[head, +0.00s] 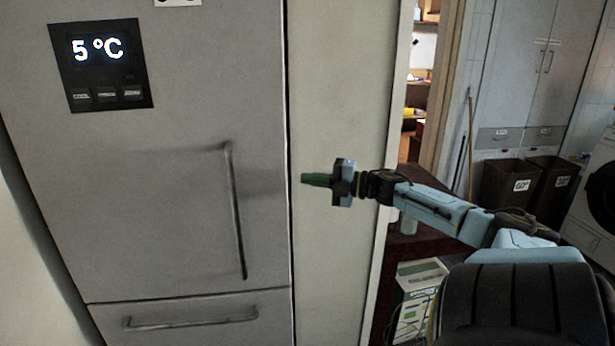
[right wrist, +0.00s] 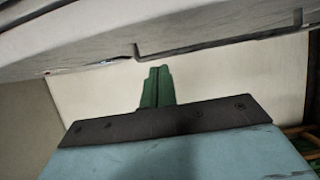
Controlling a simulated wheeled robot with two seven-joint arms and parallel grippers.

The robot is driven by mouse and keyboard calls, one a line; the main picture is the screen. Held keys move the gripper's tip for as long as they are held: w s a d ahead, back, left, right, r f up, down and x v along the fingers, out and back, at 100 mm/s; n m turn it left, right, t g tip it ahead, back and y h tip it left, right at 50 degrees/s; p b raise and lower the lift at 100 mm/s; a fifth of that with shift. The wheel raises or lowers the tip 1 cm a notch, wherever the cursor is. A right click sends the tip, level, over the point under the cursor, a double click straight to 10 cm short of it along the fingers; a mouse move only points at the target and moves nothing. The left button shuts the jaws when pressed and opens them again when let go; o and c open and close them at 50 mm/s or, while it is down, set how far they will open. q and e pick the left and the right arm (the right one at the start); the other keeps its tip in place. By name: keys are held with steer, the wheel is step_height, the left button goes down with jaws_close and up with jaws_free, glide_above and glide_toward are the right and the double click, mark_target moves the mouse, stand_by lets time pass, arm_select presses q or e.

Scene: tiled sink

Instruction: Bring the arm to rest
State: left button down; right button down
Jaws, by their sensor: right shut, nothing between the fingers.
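My right arm reaches in from the lower right in the head view, stretched out toward the left. My right gripper (head: 314,180) is shut and empty. Its green fingers point left, in front of the pale panel beside the fridge. The right wrist view shows the two green fingers (right wrist: 157,86) pressed together with nothing between them. My left gripper is not in view.
A grey fridge (head: 180,220) with a temperature display (head: 98,63) stands at left, its doors shut. Its upper handle (head: 236,215) is left of my gripper. A doorway at right shows dark bins (head: 510,185), a washing machine (head: 602,200) and a box (head: 418,285).

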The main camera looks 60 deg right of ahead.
steer(key=shift+s+d, duration=0.1)
steer(key=shift+s, duration=0.05)
